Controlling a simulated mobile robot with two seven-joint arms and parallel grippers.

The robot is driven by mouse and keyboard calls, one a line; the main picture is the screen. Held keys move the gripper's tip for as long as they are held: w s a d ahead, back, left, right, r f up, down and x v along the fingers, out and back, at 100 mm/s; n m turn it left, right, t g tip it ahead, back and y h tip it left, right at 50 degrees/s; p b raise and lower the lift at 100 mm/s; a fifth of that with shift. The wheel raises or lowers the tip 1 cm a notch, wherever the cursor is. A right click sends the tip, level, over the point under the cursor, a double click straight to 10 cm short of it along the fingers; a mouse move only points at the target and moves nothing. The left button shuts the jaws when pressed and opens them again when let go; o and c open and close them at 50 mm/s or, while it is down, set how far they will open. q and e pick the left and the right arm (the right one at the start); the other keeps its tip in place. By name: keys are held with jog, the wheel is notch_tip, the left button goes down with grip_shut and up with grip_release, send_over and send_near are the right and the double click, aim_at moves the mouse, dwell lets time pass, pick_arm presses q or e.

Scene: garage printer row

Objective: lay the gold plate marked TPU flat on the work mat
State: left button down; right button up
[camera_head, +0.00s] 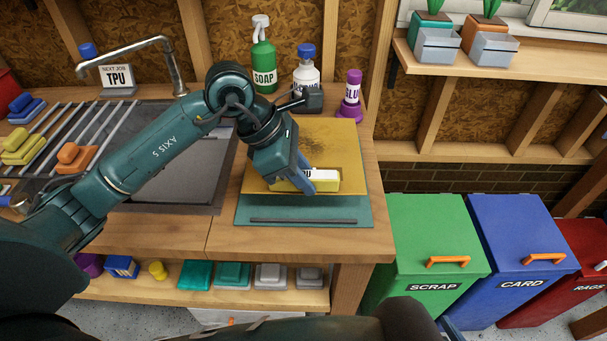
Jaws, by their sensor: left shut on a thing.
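The gold plate (345,150) has a darker worn patch and a yellow block at its front edge with a white label (326,174); the label is partly hidden and shows "PU". My left gripper (306,180) is shut on this yellow block. The plate looks about level over the teal work mat (350,208), covering most of it. The mat's front strip shows with a dark bar along it. I cannot tell whether the plate touches the mat or is slightly above it.
A soap bottle (263,62), a white bottle with a blue cap (306,75) and a purple glue bottle (351,95) stand behind the plate. A "TPU" sign (118,77) stands near the tap. Bins (425,230) stand right of the bench.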

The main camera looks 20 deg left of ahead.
pick_arm(q)
notch_tip(320, 180, down, 4)
jog(key=b, duration=0.4)
jog(key=shift+f, duration=0.15)
jog(key=shift+f+b, duration=0.25)
jog(key=shift+b, duration=0.05)
jog(key=shift+f, duration=0.1)
pick_arm(e)
jog(key=shift+w+a+f+m+t, duration=0.15)
jog(key=shift+a+f+m, duration=0.1)
jog(key=shift+f, duration=0.35)
jog(key=shift+w+a+f+m+t, duration=0.15)
jog(key=shift+f+m, duration=0.1)
jog(key=shift+f, duration=0.3)
pick_arm(q)
jog(key=shift+f+b, duration=0.4)
jog(key=shift+b, duration=0.7)
pick_arm(e)
jog(key=shift+s+f, duration=0.1)
jog(key=shift+f, duration=1)
pick_arm(q)
jog(key=c, duration=1.2)
grip_release()
jog(key=shift+o, duration=0.2)
